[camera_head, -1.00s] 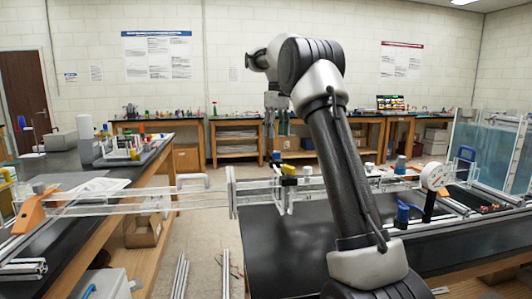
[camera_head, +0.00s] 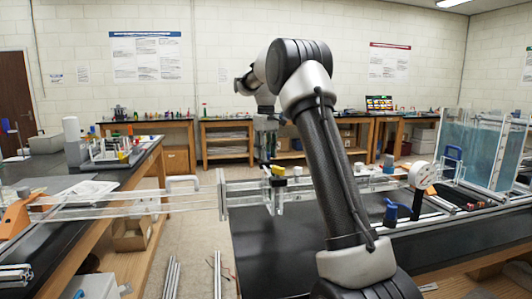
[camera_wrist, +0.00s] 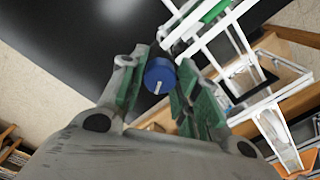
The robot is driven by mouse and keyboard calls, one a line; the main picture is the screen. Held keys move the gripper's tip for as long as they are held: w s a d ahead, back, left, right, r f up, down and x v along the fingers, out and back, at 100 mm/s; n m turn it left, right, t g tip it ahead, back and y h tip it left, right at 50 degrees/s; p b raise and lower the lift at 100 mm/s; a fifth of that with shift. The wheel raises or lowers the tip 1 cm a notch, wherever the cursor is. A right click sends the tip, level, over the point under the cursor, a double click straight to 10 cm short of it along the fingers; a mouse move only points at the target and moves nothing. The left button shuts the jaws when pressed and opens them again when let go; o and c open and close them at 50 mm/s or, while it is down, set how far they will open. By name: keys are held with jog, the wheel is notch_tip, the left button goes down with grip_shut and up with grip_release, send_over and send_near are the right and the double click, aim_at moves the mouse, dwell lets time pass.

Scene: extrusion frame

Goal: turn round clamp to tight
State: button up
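The round clamp shows in the wrist view as a blue round knob (camera_wrist: 159,76) with a white line across its face. My gripper (camera_wrist: 158,82) has green-padded fingers spread on either side of this knob. The fingers look open, with the knob between or just beyond their tips; I cannot tell whether they touch it. In the head view my gripper (camera_head: 266,152) points down at the far side of the clear extrusion frame (camera_head: 240,197), close behind a yellow and black knob (camera_head: 278,171). The blue knob is not clearly visible there.
A dial gauge (camera_head: 421,175) and a blue clamp (camera_head: 391,213) stand on the frame to the right. Water tanks (camera_head: 480,145) are at the far right. The black tabletop (camera_wrist: 70,40) is clear.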

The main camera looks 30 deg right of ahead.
jog(key=c, duration=0.4)
jog(key=shift+m, duration=0.3)
jog(key=m, duration=1.1)
jog(key=shift+r, duration=0.1)
dwell(0.5)
jog(key=o, duration=1)
jog(key=shift+o, duration=0.2)
